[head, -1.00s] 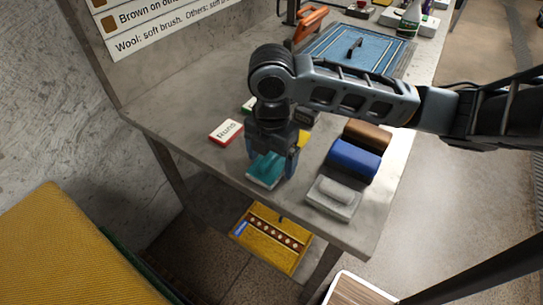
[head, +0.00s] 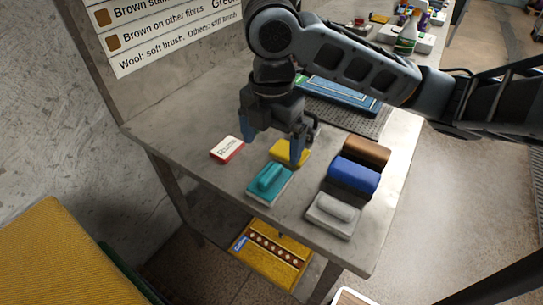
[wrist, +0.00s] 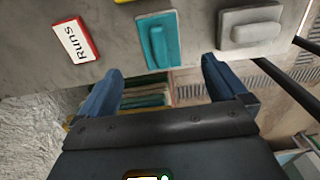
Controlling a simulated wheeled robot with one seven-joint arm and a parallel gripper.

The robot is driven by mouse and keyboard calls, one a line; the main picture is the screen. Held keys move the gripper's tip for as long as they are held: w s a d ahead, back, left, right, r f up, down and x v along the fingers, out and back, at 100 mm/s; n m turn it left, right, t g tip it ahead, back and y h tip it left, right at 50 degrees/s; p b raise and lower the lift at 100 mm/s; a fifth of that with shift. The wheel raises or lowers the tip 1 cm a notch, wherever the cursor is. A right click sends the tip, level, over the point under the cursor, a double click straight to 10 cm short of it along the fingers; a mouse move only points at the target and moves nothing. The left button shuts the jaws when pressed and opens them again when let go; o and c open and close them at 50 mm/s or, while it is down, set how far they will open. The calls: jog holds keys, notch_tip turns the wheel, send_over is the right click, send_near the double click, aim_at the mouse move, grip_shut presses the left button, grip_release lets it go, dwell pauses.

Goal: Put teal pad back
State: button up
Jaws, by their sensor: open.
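The teal pad (head: 268,184) lies flat on the grey table near its front edge, its raised teal handle on top. It also shows in the wrist view (wrist: 158,42), beyond my fingertips. My gripper (head: 272,142) is open and empty. It hangs above the table, up and behind the teal pad in the head view, and does not touch it.
A yellow pad (head: 290,152) lies just behind the teal one. Grey (head: 333,215), blue (head: 354,175) and brown (head: 367,150) pads stand in a row to the right. A red-and-white card (head: 227,149) lies to the left. A patterned yellow item (head: 271,254) sits below the table.

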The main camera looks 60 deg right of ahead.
notch_tip(320, 180, up, 2)
jog(key=shift+r, duration=0.1)
dwell(0.7)
